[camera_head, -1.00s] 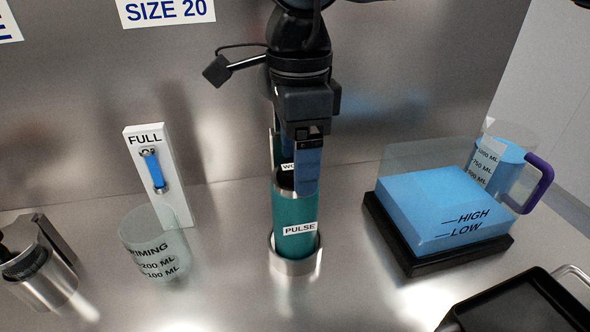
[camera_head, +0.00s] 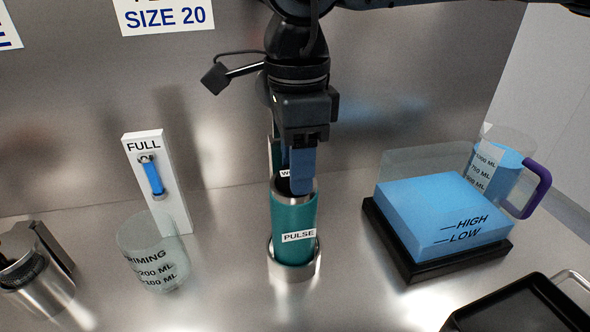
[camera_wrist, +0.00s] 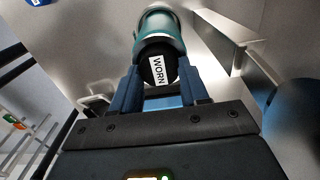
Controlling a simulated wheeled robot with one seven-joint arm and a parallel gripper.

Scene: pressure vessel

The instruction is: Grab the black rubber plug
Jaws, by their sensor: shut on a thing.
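The black plug (camera_wrist: 160,70) has a white label reading WORN and sits between my two blue fingers in the wrist view. In the head view only part of its label (camera_head: 285,173) shows beside the fingers. My gripper (camera_head: 302,188) points down and is shut on the plug at the mouth of the teal cylinder (camera_head: 296,220) labelled PULSE. The cylinder, also in the wrist view (camera_wrist: 160,22), stands upright in a steel ring (camera_head: 293,271). I cannot tell whether the plug is seated in the mouth or lifted clear of it.
A white FULL gauge (camera_head: 158,185) and a clear PRIMING beaker (camera_head: 150,245) stand to the left. A blue HIGH/LOW tank (camera_head: 440,205) and a purple-handled jug (camera_head: 505,165) stand to the right. A black tray (camera_head: 530,310) is at front right. A metal wall rises behind.

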